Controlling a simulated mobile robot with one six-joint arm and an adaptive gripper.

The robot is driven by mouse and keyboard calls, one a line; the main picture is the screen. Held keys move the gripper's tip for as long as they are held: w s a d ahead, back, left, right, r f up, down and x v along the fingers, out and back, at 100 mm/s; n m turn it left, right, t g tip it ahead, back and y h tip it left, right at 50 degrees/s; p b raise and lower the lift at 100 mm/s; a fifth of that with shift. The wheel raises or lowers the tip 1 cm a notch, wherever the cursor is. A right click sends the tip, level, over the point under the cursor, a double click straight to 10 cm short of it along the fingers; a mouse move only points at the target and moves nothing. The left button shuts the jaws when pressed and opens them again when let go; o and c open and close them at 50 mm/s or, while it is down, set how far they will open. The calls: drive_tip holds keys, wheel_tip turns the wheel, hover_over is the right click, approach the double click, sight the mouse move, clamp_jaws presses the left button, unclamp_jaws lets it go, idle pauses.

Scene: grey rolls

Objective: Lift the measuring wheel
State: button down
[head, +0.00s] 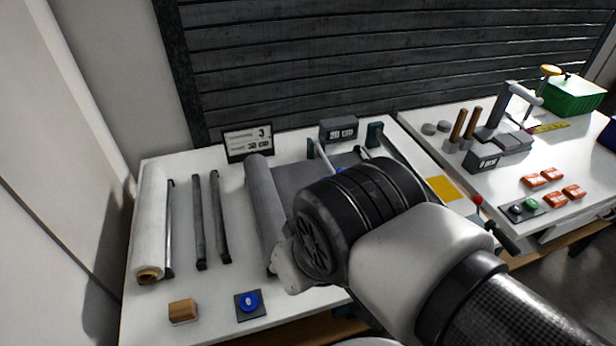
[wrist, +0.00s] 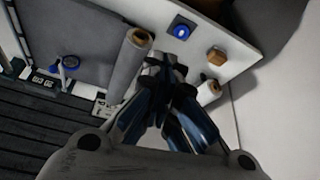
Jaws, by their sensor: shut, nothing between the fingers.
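The measuring wheel (wrist: 70,62) shows in the wrist view as a small blue wheel with a pale handle, on the grey sheet at the left. In the head view only a bit of blue (head: 341,170) shows above my arm, which hides the rest. My gripper (wrist: 164,66) is shut and empty in the wrist view, to the right of the wheel and apart from it, with the grey roll between them. In the head view my arm hides the gripper.
The grey roll (head: 262,205) lies with its sheet (wrist: 85,38) unrolled. Dark bars (head: 198,220) and a white roll (head: 150,225) lie left of it. A wooden block (head: 183,311) and blue button (head: 249,302) are at the front. A sign (head: 248,143) stands behind.

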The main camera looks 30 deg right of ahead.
drive_tip(key=w+a+f+m+g+y+p, duration=0.2)
drive_tip(key=w+a+f+m+g+y, duration=0.15)
drive_tip(key=a+m+y, duration=0.55)
drive_tip(key=w+d+m+t+y+p, duration=0.1)
drive_tip(key=w+d+m+t+y, duration=0.1)
drive_tip(key=w+d+m+t, duration=0.35)
drive_tip(key=w+d+m+t+y+p, duration=0.1)
drive_tip(key=w+d+m+t, duration=0.2)
drive_tip(key=w+m, duration=0.55)
drive_tip(key=w+d+f+m+t+h+p, duration=0.1)
drive_tip(key=w+d+f+m+t+h, duration=0.25)
drive_tip(key=d, duration=0.55)
drive_tip(key=w+d+f+m+t+h, duration=0.1)
drive_tip(key=d+f+m+t+h, duration=0.2)
drive_tip(key=d+f+m+h, duration=0.35)
drive_tip(key=s+d+f+m+h, duration=0.1)
drive_tip(key=d+f+m+h, duration=0.1)
drive_tip(key=d, duration=0.2)
drive_tip(key=s+d+f+m+g+h, duration=0.1)
drive_tip(key=s+d+f+m+h, duration=0.1)
drive_tip(key=d, duration=0.3)
drive_tip(key=s+d+f+m+h, duration=0.2)
drive_tip(key=d+f, duration=0.1)
drive_tip(key=d, duration=0.1)
drive_tip(key=shift+s+d+f+m+p, duration=0.1)
drive_tip(key=shift+s+d+m+p, duration=0.1)
drive_tip(key=shift+m+p, duration=0.15)
